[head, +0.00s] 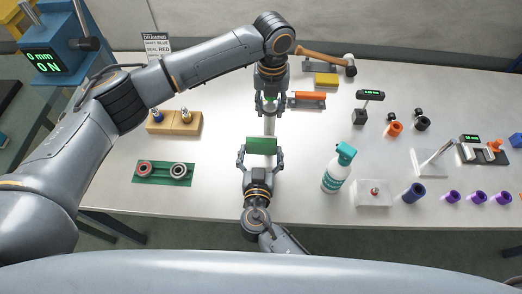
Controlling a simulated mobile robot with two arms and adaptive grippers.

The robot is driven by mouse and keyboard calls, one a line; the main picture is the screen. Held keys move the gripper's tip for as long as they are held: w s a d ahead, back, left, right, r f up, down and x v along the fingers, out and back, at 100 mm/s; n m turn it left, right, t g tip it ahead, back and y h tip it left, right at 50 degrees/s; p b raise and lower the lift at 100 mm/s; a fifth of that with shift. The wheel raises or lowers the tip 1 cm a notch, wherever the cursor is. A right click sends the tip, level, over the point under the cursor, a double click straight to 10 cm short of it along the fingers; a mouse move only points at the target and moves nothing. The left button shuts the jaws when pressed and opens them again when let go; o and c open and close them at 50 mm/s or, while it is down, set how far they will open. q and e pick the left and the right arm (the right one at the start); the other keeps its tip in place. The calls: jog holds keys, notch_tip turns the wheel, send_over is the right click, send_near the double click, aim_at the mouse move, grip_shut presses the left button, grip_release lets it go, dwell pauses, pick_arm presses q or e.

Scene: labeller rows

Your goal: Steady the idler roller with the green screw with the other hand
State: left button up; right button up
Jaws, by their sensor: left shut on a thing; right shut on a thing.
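A slim pale grey rod (269,125), which looks like the idler roller, spans the gap between my two grippers. My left gripper (270,104) reaches down from above and is shut at the rod's far end, where a small green part shows between its fingers; I cannot tell for sure that this is the screw. My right gripper (261,155) comes from the front edge, its fingers on both sides of a green block (261,145) at the rod's near end. Whether block and rod are joined is hidden.
An orange roller-like part (307,98), a yellow block (326,80) and a hammer (325,60) lie right of my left gripper. A spray bottle (336,170) stands to the right. A green tray (164,181) with two rings and a wooden block (174,122) are left.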

aim_at(274, 149)
jog(key=shift+w, duration=0.3)
jog(key=shift+d, duration=0.15)
jog(key=shift+d, duration=1.7)
jog(key=shift+d+r, duration=0.1)
jog(key=shift+d, duration=0.15)
jog(key=shift+a+r, duration=0.1)
jog(key=shift+r, duration=0.9)
jog(key=shift+a, duration=2.05)
jog(key=d, duration=0.1)
jog(key=d+r, duration=0.2)
jog(key=d, duration=0.1)
jog(key=shift+d, duration=0.1)
